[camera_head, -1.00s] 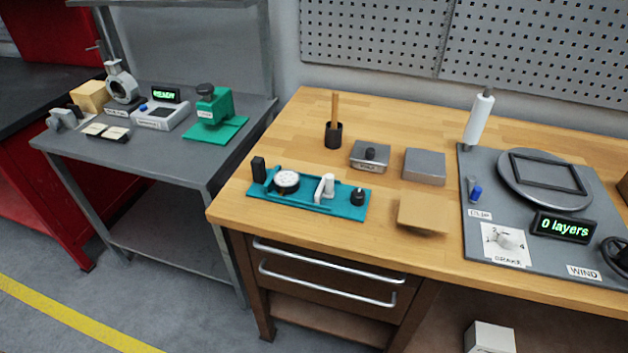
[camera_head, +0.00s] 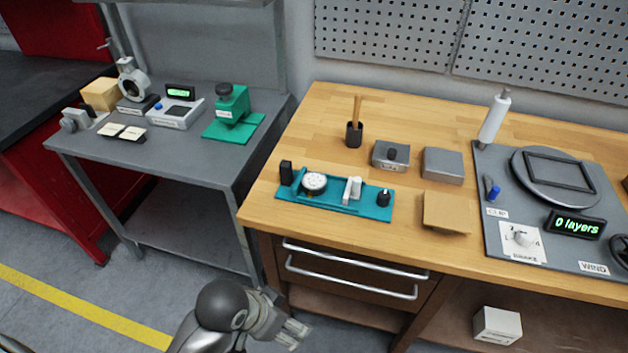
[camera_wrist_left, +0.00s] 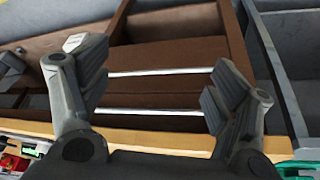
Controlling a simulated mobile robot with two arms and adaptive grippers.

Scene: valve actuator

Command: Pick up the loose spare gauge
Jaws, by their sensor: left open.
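A round white-faced dial gauge (camera_head: 315,183) sits on the left part of a teal tray (camera_head: 345,205) near the front edge of the wooden bench. I cannot tell whether it is loose or fixed there. My left gripper (camera_head: 294,330) is low in front of the bench drawers, below the worktop and well short of the gauge. In the left wrist view its two fingers (camera_wrist_left: 160,92) stand wide apart with nothing between them; the drawer fronts show behind. The gauge cannot be made out in that view. My right gripper is not in view.
The tray also carries a black block (camera_head: 286,173), a white upright part (camera_head: 352,190) and a black knob (camera_head: 383,198). Drawer handles (camera_head: 350,280) and the bench's front edge lie close to my left gripper. A grey side table (camera_head: 190,150) with instruments stands left.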

